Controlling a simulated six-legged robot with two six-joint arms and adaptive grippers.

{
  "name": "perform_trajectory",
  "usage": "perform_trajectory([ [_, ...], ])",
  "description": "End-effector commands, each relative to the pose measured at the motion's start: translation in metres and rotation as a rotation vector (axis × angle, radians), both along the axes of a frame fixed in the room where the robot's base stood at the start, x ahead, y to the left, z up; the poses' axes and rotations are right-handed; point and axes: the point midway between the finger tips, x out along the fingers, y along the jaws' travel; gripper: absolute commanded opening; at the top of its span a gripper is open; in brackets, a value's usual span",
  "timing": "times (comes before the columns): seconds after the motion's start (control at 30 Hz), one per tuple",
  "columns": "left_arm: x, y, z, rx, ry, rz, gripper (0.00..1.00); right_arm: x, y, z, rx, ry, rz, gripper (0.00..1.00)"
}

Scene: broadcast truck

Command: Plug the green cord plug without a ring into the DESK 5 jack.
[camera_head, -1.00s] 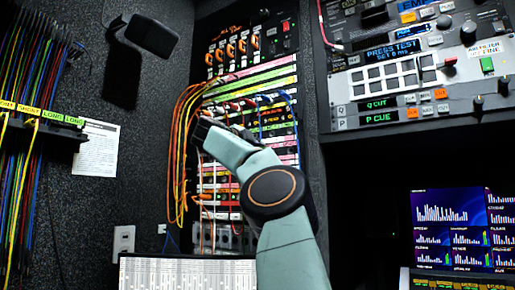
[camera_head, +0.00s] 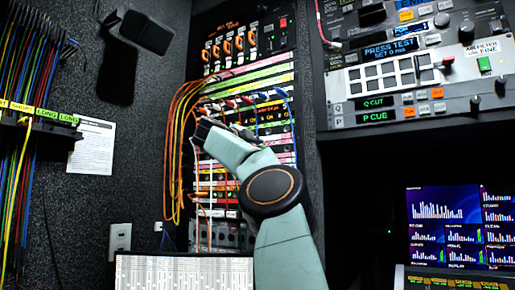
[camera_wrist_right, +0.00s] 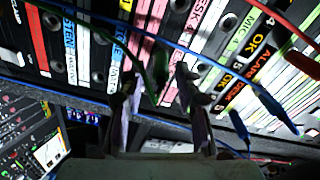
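My right gripper (camera_wrist_right: 158,105) is close to the patch panel, its two fingers apart in the right wrist view. A dark green plug (camera_wrist_right: 158,72) shows between and just beyond the fingertips, with a gap to the fingers. A green cord (camera_wrist_right: 85,17) runs from the upper left toward it. Whether the plug has a ring cannot be told. A label reading DESK (camera_wrist_right: 206,18) is at the top of the panel; I cannot tell which jack is DESK 5. In the head view the right gripper (camera_head: 199,131) is at the panel's left side, its fingertips unclear. My left gripper is out of view.
Blue cords with plugs (camera_wrist_right: 272,108) and a red cord (camera_wrist_right: 285,25) cross the panel to the right. Orange and yellow cords (camera_head: 172,140) hang along the panel's left edge. A cord rack (camera_head: 35,125) is on the left wall, and a control console (camera_head: 420,70) at upper right.

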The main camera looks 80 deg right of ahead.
Motion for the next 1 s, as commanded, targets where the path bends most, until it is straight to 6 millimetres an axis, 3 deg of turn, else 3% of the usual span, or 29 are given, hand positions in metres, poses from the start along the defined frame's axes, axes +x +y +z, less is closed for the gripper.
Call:
perform_trajectory([
  [0.57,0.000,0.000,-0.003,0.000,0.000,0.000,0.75,0.002,0.004,0.000,-0.002,0.001,0.002,0.43],
  [1.0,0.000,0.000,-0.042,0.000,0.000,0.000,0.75,0.021,0.065,-0.002,-0.004,0.001,0.001,0.43],
])
